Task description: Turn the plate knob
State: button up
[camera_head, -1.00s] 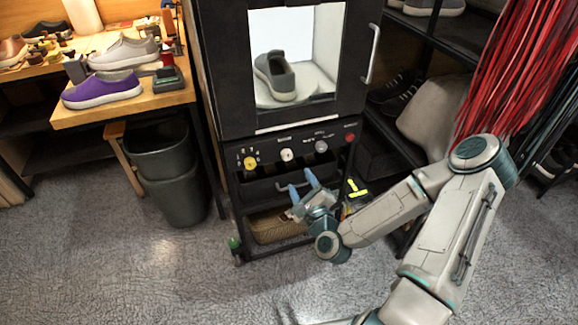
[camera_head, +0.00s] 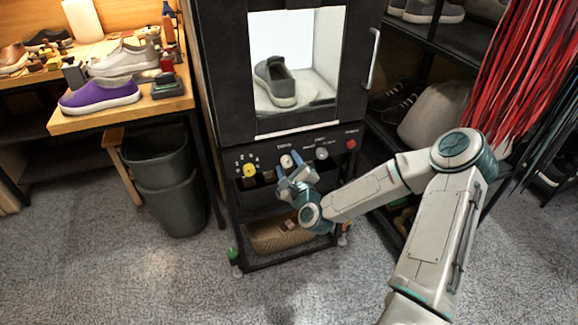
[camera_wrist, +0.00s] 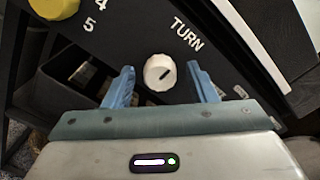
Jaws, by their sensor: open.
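My gripper (camera_head: 288,170) is at this panel. In the wrist view my gripper (camera_wrist: 162,84) is open, with one blue finger on each side of the white knob. A gap shows between each finger and the knob. I cannot tell how far the fingertips reach along its depth.
A yellow knob (camera_head: 249,170) with numbers sits left of the white knob; a grey knob (camera_head: 321,153) and red button (camera_head: 351,143) sit right. A grey shoe (camera_head: 275,81) stands inside the cabinet (camera_head: 226,70). A bin (camera_head: 172,190) stands at the left.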

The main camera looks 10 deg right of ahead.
jog(key=c, duration=1)
jog(key=shift+n, duration=0.4)
jog(key=n+b, duration=0.1)
jog(key=n, duration=0.3)
jog(key=shift+b, duration=0.3)
jog(key=n+b, duration=0.2)
jog(key=n, duration=0.2)
jog(key=shift+f+n, duration=0.1)
jog(key=shift+n, duration=0.2)
jog(key=n+b, duration=0.3)
jog(key=n, duration=0.1)
jog(key=shift+n+b, duration=1.7)
jog(key=shift+n, duration=0.4)
